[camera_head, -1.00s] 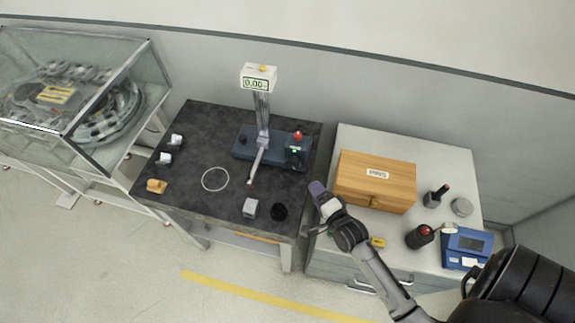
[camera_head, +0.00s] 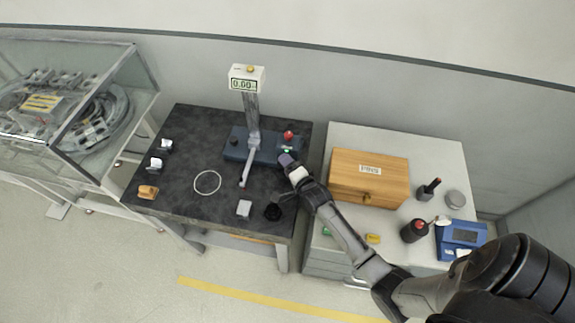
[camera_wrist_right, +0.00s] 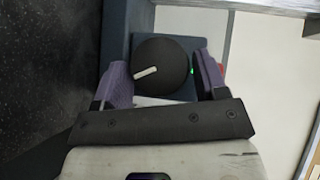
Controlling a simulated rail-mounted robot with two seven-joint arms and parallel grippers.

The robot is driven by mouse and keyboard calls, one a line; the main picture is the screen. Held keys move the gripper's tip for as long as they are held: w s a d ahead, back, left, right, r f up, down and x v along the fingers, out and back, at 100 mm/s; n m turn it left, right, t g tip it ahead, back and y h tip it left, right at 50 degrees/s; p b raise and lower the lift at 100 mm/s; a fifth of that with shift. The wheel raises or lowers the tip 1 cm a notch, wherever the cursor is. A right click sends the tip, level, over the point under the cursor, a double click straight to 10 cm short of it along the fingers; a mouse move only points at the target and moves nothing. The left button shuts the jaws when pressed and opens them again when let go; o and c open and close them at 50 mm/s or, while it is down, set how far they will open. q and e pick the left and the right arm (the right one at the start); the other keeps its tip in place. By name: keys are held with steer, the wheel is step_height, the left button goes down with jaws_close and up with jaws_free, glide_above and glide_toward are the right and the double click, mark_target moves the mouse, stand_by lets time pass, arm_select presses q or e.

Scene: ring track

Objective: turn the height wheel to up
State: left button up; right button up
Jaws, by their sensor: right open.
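The height wheel (camera_wrist_right: 170,55) is a dark round knob with a white pointer mark, seen in the right wrist view on the blue base. The mark runs from near its middle toward the left. My right gripper (camera_wrist_right: 165,78) is open, with its purple fingers on either side of the wheel; I cannot tell whether they touch it. In the head view my right gripper (camera_head: 287,160) is at the right end of the blue stand base (camera_head: 262,152) and hides the wheel. The stand carries a display (camera_head: 246,80) reading about 0.00. My left gripper is not in view.
A red button (camera_head: 288,134) is just behind the gripper. A white ring (camera_head: 207,182), a grey block (camera_head: 244,208) and a dark round item (camera_head: 272,212) lie on the black table (camera_head: 195,125). A wooden box (camera_head: 345,163) stands on the right cabinet, near my arm.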

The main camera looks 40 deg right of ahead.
steer(key=shift+w, duration=0.1)
steer(key=c, duration=0.6)
steer(key=shift+r+g+p, duration=0.2)
steer(key=shift+g+p, duration=0.1)
steer(key=shift+p, duration=0.25)
steer(key=shift+c, duration=0.2)
steer(key=n+g+p, duration=0.1)
steer(key=p, duration=0.3)
steer(key=n+g+p, duration=0.1)
steer(key=g+p, duration=0.1)
steer(key=p, duration=0.2)
steer(key=shift+w+a+r+n+h, duration=0.1)
steer(key=shift+r+n+h, duration=0.2)
steer(key=shift+h, duration=0.1)
steer(key=shift+f+n+g+p, duration=0.1)
steer(key=shift+n+g+p, duration=0.5)
steer(key=shift+p, duration=0.45)
steer(key=shift+h, duration=0.3)
steer(key=shift+f, duration=0.1)
